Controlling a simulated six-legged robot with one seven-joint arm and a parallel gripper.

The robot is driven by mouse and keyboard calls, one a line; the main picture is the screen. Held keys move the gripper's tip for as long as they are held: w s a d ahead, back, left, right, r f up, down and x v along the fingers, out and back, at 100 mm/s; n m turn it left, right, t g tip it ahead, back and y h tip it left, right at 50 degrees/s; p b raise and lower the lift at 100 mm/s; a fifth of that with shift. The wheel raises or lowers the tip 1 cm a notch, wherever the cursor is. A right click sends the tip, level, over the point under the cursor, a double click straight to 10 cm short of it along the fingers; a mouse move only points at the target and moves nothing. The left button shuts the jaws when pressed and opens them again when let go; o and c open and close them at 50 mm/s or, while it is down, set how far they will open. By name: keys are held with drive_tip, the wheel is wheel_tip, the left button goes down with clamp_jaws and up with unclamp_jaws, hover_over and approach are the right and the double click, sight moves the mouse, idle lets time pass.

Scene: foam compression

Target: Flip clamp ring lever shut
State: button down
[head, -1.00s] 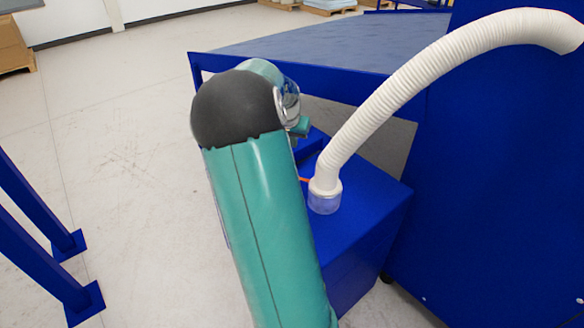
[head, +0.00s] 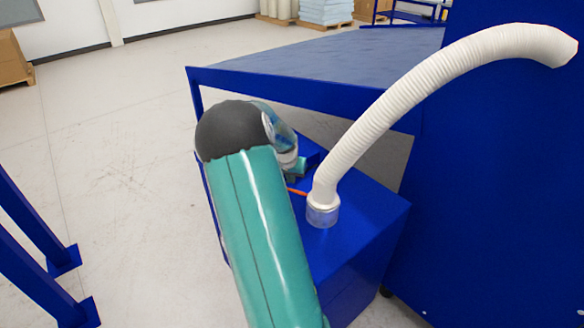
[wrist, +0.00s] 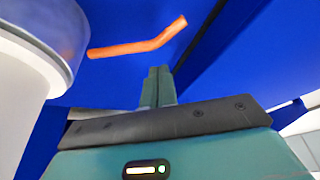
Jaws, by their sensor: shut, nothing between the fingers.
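The orange lever (head: 297,191) sticks out to the left from the clamp ring (head: 322,203) at the foot of the white hose. In the wrist view the lever (wrist: 135,47) is a bent orange bar, pointing away from the clear collar (wrist: 72,32). My gripper (wrist: 158,72) is shut and empty, its teal fingertips just below the lever in that picture. I cannot tell whether they touch it. In the head view my arm hides much of my gripper, and only part of it shows beside the lever.
The white ribbed hose (head: 400,100) arches from the blue box (head: 365,230) up to the right. A tall blue cabinet (head: 490,190) stands at right, and a blue-framed table (head: 300,75) is behind. Blue legs (head: 35,220) stand at left. Open floor lies between.

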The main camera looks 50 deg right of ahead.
drive_tip(key=shift+s+a+f, duration=0.15)
drive_tip(key=shift+s+a, duration=0.05)
drive_tip(key=shift+a, duration=0.3)
drive_tip(key=shift+f, duration=0.15)
drive_tip(key=shift+s+a, duration=0.1)
drive_tip(key=shift+a, duration=0.1)
